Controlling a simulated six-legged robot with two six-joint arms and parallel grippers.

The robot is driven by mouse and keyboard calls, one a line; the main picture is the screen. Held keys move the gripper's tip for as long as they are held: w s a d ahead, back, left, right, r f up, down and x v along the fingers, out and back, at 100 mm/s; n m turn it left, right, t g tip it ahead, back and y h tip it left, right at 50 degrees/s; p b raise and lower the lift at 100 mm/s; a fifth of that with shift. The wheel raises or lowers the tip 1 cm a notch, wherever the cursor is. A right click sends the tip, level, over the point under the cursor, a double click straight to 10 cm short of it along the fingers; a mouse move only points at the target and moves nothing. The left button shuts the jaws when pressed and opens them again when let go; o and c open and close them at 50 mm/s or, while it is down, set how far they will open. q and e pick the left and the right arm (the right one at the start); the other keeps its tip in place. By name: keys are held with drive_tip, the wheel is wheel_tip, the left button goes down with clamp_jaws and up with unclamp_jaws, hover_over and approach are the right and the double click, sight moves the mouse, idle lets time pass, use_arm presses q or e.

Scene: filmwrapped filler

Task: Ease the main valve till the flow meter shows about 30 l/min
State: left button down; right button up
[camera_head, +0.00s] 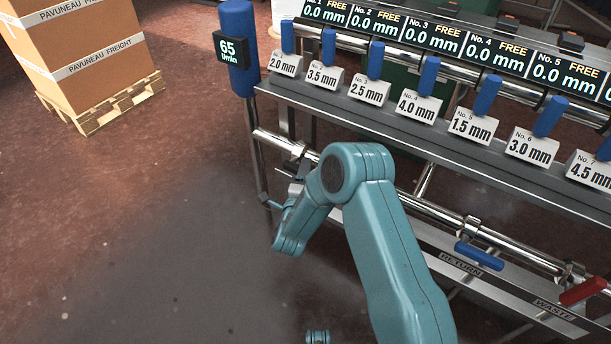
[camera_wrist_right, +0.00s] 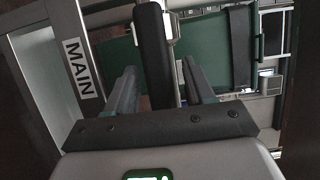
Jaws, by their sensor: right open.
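The flow meter (camera_head: 231,50) on the blue-topped post reads 65 l/min. In the right wrist view a MAIN label (camera_wrist_right: 78,68) is on a grey metal part at the left. A black lever handle (camera_wrist_right: 154,50), which looks like the main valve's, stands in the middle of that view. My right gripper (camera_wrist_right: 160,78) is open, with its fingers on either side of this handle; whether they touch it I cannot tell. In the head view my right arm reaches down to the rack's left end, and the valve is mostly hidden there.
The rack carries a row of blue levers (camera_head: 375,60) with size plates. Displays (camera_head: 380,22) above read FREE and 0.0 mm. A blue RETURN handle (camera_head: 479,256) and a red WASTE handle (camera_head: 583,291) sit on the lower pipe. Boxes on a pallet (camera_head: 118,103) stand at the left. Floor between is clear.

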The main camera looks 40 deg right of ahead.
drive_tip(key=shift+c, duration=0.3)
clamp_jaws()
